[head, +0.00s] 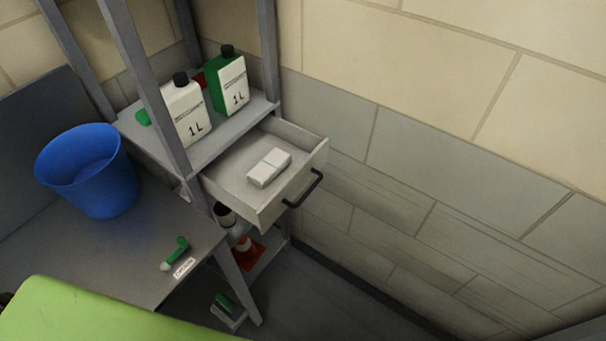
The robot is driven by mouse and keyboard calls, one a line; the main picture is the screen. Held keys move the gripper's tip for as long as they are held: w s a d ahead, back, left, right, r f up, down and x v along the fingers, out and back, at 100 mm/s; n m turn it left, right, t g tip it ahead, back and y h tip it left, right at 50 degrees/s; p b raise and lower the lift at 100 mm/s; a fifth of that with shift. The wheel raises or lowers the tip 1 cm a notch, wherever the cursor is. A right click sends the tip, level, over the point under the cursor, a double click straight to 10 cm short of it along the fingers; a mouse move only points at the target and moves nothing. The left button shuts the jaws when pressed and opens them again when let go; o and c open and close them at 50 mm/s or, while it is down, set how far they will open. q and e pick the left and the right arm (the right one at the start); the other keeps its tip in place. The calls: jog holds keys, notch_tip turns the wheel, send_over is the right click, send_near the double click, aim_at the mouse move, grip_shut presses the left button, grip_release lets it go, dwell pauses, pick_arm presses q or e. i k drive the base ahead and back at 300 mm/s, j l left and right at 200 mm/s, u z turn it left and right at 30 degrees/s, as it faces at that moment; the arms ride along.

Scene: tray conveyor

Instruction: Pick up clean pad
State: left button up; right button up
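A white block-like item (269,168), seemingly two pads side by side, lies in the open drawer (225,178) of the grey shelf unit. It looks like the clean pad, but I cannot read any mark on it. The drawer is pulled out, with its black handle (304,188) facing right. Neither of my grippers shows in the head view.
A white bottle (187,112) and a green bottle (229,84) stand on the shelf above the drawer. A blue bucket (92,172) and a small green-and-white tool (176,254) are on the grey table (125,252). A shelf post rises in front.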

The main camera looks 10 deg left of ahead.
aim_at(263, 173)
jog(key=l+u, duration=0.1)
jog(key=u, duration=0.4)
jog(key=i+l+u, duration=0.1)
jog(key=u, duration=0.35)
